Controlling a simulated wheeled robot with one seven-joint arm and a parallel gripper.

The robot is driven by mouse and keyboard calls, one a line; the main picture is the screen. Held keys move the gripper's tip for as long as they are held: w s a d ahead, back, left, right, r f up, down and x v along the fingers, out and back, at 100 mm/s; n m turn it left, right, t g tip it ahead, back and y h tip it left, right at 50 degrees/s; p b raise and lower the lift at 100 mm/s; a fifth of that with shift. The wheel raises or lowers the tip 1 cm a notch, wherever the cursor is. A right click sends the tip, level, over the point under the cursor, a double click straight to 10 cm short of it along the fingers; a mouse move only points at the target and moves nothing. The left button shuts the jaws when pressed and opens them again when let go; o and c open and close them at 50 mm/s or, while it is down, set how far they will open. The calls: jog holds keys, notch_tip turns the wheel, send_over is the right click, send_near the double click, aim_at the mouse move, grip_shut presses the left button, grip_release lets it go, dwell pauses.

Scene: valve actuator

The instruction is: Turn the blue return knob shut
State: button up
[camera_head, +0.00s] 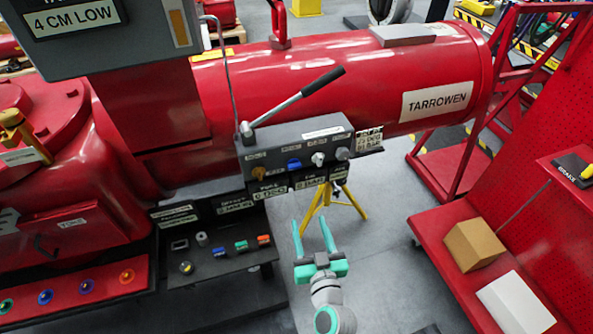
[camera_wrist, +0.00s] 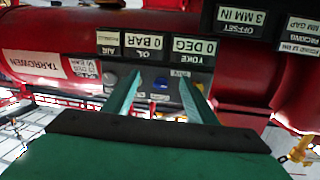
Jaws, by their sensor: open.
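The blue return knob (camera_head: 294,164) sits on the front of a grey valve block (camera_head: 330,125), between a brass knob (camera_head: 259,173) on its left and a pale grey knob (camera_head: 318,158) on its right. My gripper (camera_head: 312,230) is open and empty, in front of and below the block, its teal fingers pointing at it. In the wrist view the blue knob (camera_wrist: 160,83) shows between the two open fingers (camera_wrist: 160,98), beyond the tips. The fingers appear apart from it. The wrist view looks roughly upside down.
A hand lever (camera_head: 300,95) rises over the block, and readout plates (camera_head: 270,191) hang below it. A black shelf (camera_head: 215,265) with small coloured parts stands left. A red cart (camera_head: 445,240) with boxes stands right. Yellow tripod legs (camera_head: 325,203) stand beneath the block.

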aim_at(296, 168)
jog(key=w+r+n+y, duration=0.2)
jog(key=w+r, duration=0.4)
jog(key=shift+t, duration=0.4)
jog(key=x, duration=1)
jog(key=shift+a+r, duration=0.1)
jog(key=shift+a, duration=0.25)
jog(key=c, duration=1.1)
